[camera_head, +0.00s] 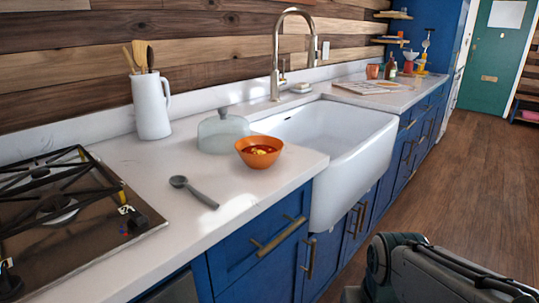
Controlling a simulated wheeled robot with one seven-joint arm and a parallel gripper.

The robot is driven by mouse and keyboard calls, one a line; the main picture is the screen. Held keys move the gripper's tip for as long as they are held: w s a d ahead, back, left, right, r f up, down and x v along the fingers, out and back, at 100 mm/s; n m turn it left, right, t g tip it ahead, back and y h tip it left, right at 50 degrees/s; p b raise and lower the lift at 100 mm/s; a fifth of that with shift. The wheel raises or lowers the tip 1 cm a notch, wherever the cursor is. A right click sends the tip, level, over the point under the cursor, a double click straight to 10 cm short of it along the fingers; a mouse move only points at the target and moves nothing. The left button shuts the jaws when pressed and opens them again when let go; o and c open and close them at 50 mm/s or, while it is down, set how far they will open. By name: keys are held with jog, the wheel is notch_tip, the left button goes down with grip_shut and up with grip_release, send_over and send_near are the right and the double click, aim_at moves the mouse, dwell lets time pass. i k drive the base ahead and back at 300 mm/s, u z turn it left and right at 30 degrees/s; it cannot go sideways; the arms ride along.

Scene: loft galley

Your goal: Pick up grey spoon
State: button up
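A grey spoon (194,191) lies on the white countertop (150,242), between the gas hob and the sink. Its bowl end is at the upper left and its handle runs to the lower right, near the counter's front. It lies apart from the orange bowl behind it to the right. Part of my dark grey arm shows at the lower right, over the floor and away from the counter. My gripper itself is not in the picture.
An orange bowl of food (259,151) and a glass dome (222,132) stand behind the spoon. A gas hob (75,210) is at the left, a white sink (345,140) at the right. A white jug (151,106) stands at the back. The counter left of the spoon is clear.

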aim_at(179, 181)
jog(key=u, duration=0.05)
jog(key=k, duration=0.45)
jog(key=z, duration=0.75)
jog(key=i, duration=0.8)
jog(key=u, duration=1.6)
